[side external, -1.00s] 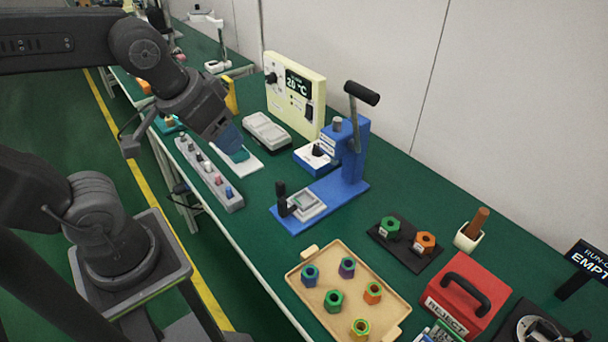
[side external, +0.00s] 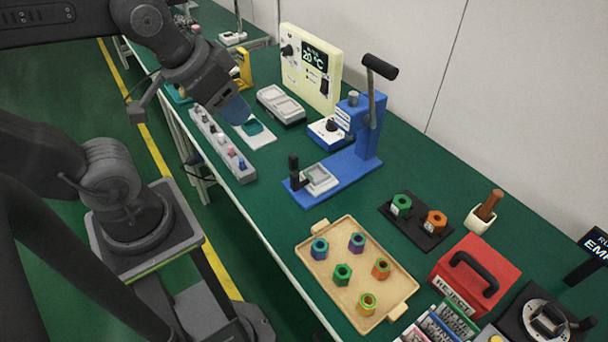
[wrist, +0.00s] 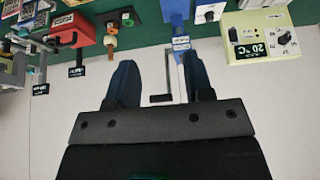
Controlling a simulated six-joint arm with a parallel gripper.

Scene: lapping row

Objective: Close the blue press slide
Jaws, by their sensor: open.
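The blue press (side external: 362,135) stands upright on the green bench, its long blue base reaching toward the bench's front edge. Its grey slide (side external: 319,178) lies at the front end of that base, out from under the column. A black upright handle (side external: 294,172) stands at the slide's front end. My gripper (side external: 238,110) is in the air left of the press, apart from it. In the wrist view my gripper (wrist: 160,84) has its two dark fingers spread with nothing held. The press's blue column (wrist: 176,12) shows beyond them; the slide is not clear there.
A grey strip with several knobs (side external: 222,143) and a white card (side external: 262,139) lie left of the press. A cream temperature box (side external: 308,75) stands behind. A tan tray (side external: 322,270) with several hex pieces sits to the front right.

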